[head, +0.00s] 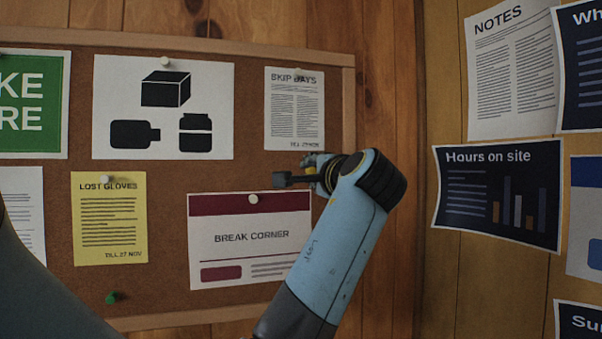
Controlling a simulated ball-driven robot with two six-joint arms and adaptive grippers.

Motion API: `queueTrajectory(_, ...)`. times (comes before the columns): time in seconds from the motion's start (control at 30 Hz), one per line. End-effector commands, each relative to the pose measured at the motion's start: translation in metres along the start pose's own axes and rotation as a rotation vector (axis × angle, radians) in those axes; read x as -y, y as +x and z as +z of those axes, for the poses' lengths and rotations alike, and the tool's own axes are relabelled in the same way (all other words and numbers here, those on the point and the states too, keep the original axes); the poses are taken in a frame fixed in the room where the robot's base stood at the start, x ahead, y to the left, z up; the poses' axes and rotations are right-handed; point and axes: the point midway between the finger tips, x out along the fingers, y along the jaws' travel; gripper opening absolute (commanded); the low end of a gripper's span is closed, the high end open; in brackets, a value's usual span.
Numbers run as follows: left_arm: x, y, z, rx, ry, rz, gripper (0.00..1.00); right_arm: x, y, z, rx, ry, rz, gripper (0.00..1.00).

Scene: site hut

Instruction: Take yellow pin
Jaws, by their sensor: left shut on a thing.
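My left gripper (284,180) is in front of the cork board near its right edge, pointing left, between the "Skip days" sheet and the "Break corner" sheet. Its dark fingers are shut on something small. A little yellow shows beside the gripper, but I cannot make out a clear pin shape; the fingers hide most of what they hold. No other yellow pin shows on the board. My right gripper is not in view.
The cork board (170,272) carries the "Skip days" sheet (295,115), the "Break corner" sheet (235,250), a yellow "Lost gloves" sheet (110,225) and a picture sheet (215,85). A green pin (111,298) sits low left. More posters hang on the right wall.

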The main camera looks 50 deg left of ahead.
Motion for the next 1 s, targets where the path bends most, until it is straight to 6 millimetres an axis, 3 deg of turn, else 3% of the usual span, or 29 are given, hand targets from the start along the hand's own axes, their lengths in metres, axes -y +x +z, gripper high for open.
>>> queueTrajectory(0.5,0.018,-0.028,0.0,0.001,0.0,0.001,0.0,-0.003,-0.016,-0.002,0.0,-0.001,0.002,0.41)
queueTrajectory(1.0,0.018,-0.029,0.0,0.001,0.0,0.0,0.0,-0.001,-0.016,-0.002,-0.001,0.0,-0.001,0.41)
